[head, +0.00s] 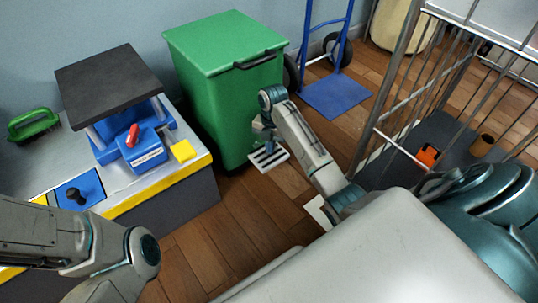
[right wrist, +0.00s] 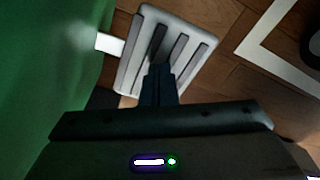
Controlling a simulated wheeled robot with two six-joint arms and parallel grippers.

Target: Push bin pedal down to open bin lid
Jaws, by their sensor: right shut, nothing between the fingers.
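The green bin (head: 225,100) stands against the wall, and its lid (head: 222,42) is down. Its pedal (head: 268,158), a light grey plate with dark strips, sticks out low at the bin's front. My right gripper (head: 265,138) points down over the pedal, with its fingers shut and empty. In the right wrist view the shut fingertips (right wrist: 157,78) overlap the middle of the pedal (right wrist: 190,52). I cannot tell whether they touch it or hover just above. The bin's green side (right wrist: 45,60) is close on the left there. My left gripper is out of view; only my left arm shows.
A grey bench with a yellow edge (head: 160,187) stands left of the bin, carrying a blue device (head: 140,150) and a green brush (head: 33,124). A blue hand truck (head: 335,95) stands right of the bin. A wire cage cart (head: 395,95) is further right. Wooden floor lies in front.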

